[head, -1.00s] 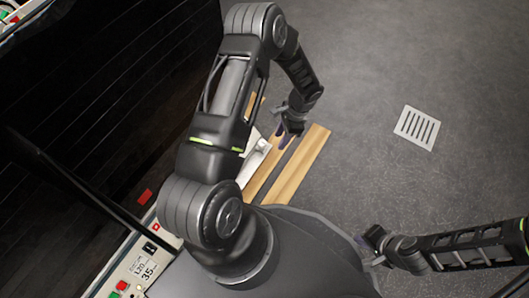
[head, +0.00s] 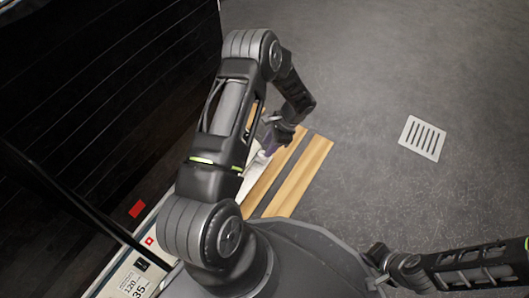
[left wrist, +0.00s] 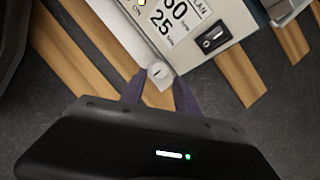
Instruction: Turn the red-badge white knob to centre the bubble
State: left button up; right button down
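A small white knob (left wrist: 157,71) shows in the left wrist view at the lower edge of a white machine panel (left wrist: 195,58). My left gripper (left wrist: 158,92) has its two dark purple fingers apart, with the knob between and just beyond the tips. I cannot tell whether a finger touches it. In the head view the left gripper (head: 270,138) is low beside wooden strips, partly hidden by my arm. I see no red badge at this knob and no bubble. My right gripper (head: 376,268) is at the lower right over the floor, too small to read.
Another labelled panel (head: 132,278) with a red-marked badge (head: 149,241) lies at the lower left, below a dark slatted wall. Wooden strips (head: 298,178) lie on the grey floor. A black switch (left wrist: 213,37) is on the panel. A floor grate (head: 422,138) sits right, amid open floor.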

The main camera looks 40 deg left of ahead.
aim_at(264, 151)
pick_arm(q)
jog(key=b+x, duration=0.1)
jog(key=x, duration=0.3)
grip_shut()
dwell(0.4)
